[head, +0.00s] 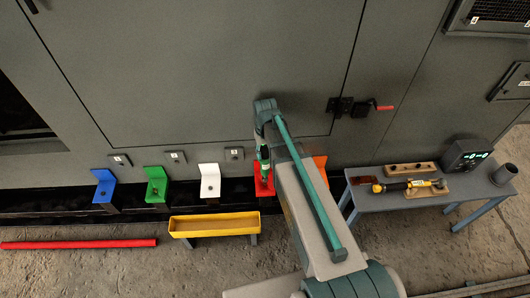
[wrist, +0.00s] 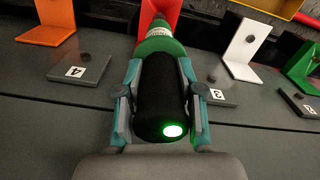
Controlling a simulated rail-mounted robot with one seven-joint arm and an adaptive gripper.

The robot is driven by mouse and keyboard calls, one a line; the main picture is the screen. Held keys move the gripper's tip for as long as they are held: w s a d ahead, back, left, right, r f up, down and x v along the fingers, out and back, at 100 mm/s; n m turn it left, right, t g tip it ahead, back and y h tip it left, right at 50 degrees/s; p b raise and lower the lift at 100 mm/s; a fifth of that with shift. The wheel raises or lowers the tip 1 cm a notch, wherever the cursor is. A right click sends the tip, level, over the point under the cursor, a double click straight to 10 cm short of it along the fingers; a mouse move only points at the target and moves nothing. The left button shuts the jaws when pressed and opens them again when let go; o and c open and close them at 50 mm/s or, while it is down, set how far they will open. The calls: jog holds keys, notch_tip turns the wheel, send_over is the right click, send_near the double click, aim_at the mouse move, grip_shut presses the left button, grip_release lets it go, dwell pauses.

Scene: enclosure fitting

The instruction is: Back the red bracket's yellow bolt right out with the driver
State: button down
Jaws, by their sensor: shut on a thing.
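My gripper (wrist: 162,92) is shut on a driver (wrist: 160,100) with a black body, a green collar and a lit green end. In the head view the driver (head: 264,158) points down at the red bracket (head: 259,188), with my gripper (head: 264,140) above it. In the wrist view the driver's nose overlaps the red bracket (wrist: 163,8). The yellow bolt is hidden behind the driver and the bracket, so I cannot tell whether the tip touches it.
Blue (head: 104,187), green (head: 156,187), white (head: 210,183) and orange (head: 320,163) brackets stand along the same ledge. A yellow tray (head: 214,226) is in front. A bench (head: 420,198) at right holds a yellow-black tool (head: 402,186) and a display box (head: 466,155). A red bar (head: 78,244) lies on the floor.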

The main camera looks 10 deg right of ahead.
jog(key=shift+r+p, duration=1.35)
jog(key=shift+r, duration=0.8)
